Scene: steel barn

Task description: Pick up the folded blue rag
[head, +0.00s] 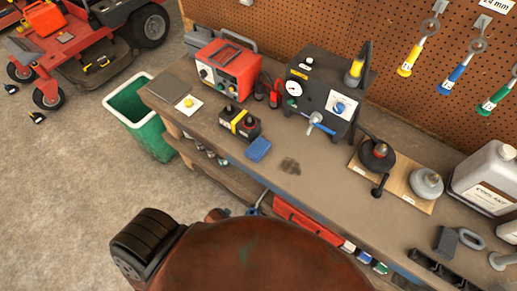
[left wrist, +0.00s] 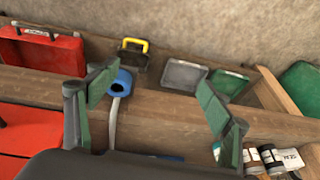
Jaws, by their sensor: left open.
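The folded blue rag (head: 258,148) lies flat on the workbench top in the head view, just in front of a black block with a yellow band (head: 240,124). My left gripper (left wrist: 156,95) shows only in the left wrist view. Its two green-padded fingers are wide apart with nothing between them, over the area of the lower shelf. I cannot make out the rag for certain in that view. My right gripper is in neither view.
A red power unit (head: 227,69), a dark gauge box (head: 318,95) and a wooden board with knobs (head: 393,180) stand on the bench (head: 300,200). A green bin (head: 140,115) stands at its left end. A red case (left wrist: 40,50) shows in the wrist view. A large brown rounded shape covers the head view's bottom.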

